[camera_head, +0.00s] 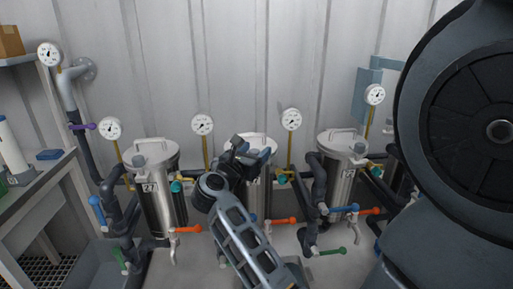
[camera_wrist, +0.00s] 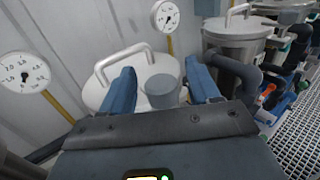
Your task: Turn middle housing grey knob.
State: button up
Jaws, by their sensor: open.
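The middle housing (camera_head: 256,200) is a steel cylinder standing between two similar ones in the head view, partly hidden behind my arm. Its pale lid with a looped handle (camera_wrist: 122,61) fills the middle of the wrist view. The grey knob (camera_wrist: 162,92) is a short round cylinder on the near side of this lid. My gripper (camera_wrist: 161,88) is open, with one blue-grey finger on each side of the knob. Gaps show between knob and fingers, wider on the left. In the head view my gripper (camera_head: 250,153) is over the lid and hides the knob.
Left housing (camera_head: 162,195) and right housing (camera_head: 340,180) stand close by. Gauges on yellow stems (camera_head: 202,124) and (camera_head: 291,119) flank the middle lid. Dark pipes (camera_head: 316,190) and orange, blue and green valve handles crowd the lower area. A wall is close behind.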

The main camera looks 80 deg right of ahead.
jog(key=shift+x, duration=0.95)
jog(key=shift+c, duration=0.2)
jog(key=c, duration=0.9)
